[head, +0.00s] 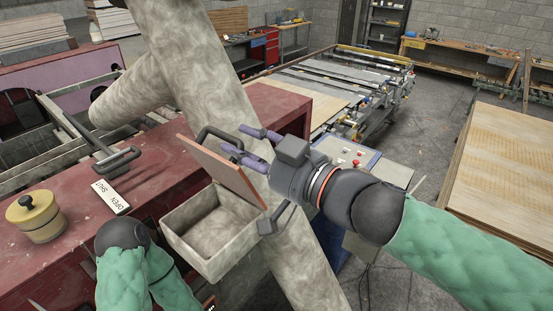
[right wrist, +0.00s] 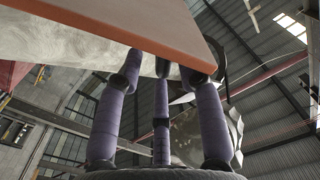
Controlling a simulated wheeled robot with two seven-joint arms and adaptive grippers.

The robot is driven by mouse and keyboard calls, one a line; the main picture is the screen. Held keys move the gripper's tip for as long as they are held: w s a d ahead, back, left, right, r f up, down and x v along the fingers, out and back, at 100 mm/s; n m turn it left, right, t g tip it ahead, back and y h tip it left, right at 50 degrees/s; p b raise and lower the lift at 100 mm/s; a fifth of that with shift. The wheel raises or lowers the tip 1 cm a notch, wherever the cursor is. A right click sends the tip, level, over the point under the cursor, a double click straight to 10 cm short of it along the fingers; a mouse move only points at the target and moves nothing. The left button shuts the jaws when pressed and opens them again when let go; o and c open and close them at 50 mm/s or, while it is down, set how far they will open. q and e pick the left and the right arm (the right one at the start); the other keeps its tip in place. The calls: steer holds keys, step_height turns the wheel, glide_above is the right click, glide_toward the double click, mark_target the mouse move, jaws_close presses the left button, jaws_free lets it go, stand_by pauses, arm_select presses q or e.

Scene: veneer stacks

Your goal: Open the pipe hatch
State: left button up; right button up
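The pipe hatch is a grey box (head: 212,238) on the large mottled pipe (head: 205,70). Its orange-brown lid (head: 222,172) is tilted up, and the box interior shows below it. A dark loop handle (head: 222,136) shows at the lid's upper edge, partly behind it. My right gripper (head: 238,145) is at the lid's back side, near the handle, its purple fingers spread apart. In the right wrist view the fingers (right wrist: 163,75) point up at the lid's edge (right wrist: 150,30), with nothing clearly held between them.
A red bench (head: 60,245) carries a black lever (head: 118,160), an "OPEN SHUT" label (head: 110,197) and a yellow lidded pot (head: 34,214). A control panel (head: 345,155) stands behind my right arm. A veneer stack (head: 510,165) is at the right.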

steer(key=v, duration=0.8)
